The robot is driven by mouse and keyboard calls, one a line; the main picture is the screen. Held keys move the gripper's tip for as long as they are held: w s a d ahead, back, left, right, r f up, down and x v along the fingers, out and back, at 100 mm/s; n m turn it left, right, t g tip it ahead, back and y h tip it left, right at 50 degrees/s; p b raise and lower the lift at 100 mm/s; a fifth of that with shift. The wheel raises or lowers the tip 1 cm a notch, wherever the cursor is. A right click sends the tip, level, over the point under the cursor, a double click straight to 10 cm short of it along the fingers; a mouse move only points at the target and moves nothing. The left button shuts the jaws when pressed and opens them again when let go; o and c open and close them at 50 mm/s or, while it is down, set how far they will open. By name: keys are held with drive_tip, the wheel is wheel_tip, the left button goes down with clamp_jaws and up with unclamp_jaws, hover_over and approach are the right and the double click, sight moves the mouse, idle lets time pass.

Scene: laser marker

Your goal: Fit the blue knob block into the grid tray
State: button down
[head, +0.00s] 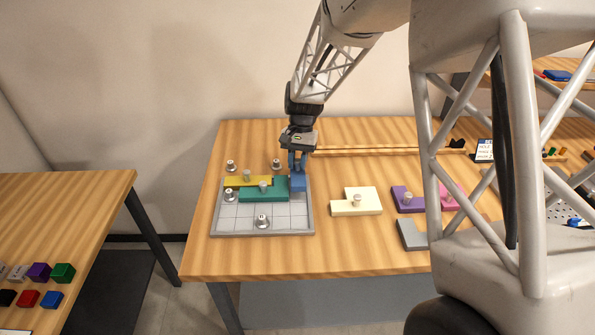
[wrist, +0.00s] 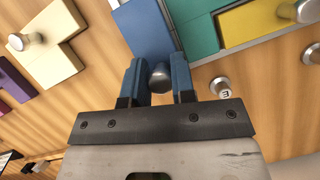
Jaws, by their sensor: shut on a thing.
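My gripper (head: 298,164) points down at the back right corner of the grey grid tray (head: 284,222). It is shut on the metal knob of the blue knob block (head: 298,183). In the wrist view the blue block (wrist: 140,28) extends beyond the fingers, its knob (wrist: 159,77) between them. The block appears over the tray's right edge, right of the teal block; whether it touches the tray is unclear. A yellow block (head: 236,181) and the teal block (head: 263,192) lie in the tray's back part. The front cells show bare grid.
A small metal knobbed piece (head: 262,222) stands on the tray's front cells. Two similar pieces (head: 230,165) (head: 276,164) stand behind the tray. Cream (head: 347,206), purple (head: 401,206) and grey (head: 411,238) pieces lie to the right. Wooden strips (head: 370,151) run along the back.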

sight(298, 170)
drive_tip(key=shift+f, duration=1.8)
drive_tip(key=shift+f, duration=0.1)
drive_tip(key=c, duration=0.9)
unclamp_jaws()
drive_tip(key=shift+c, duration=0.2)
drive_tip(key=v, duration=1.2)
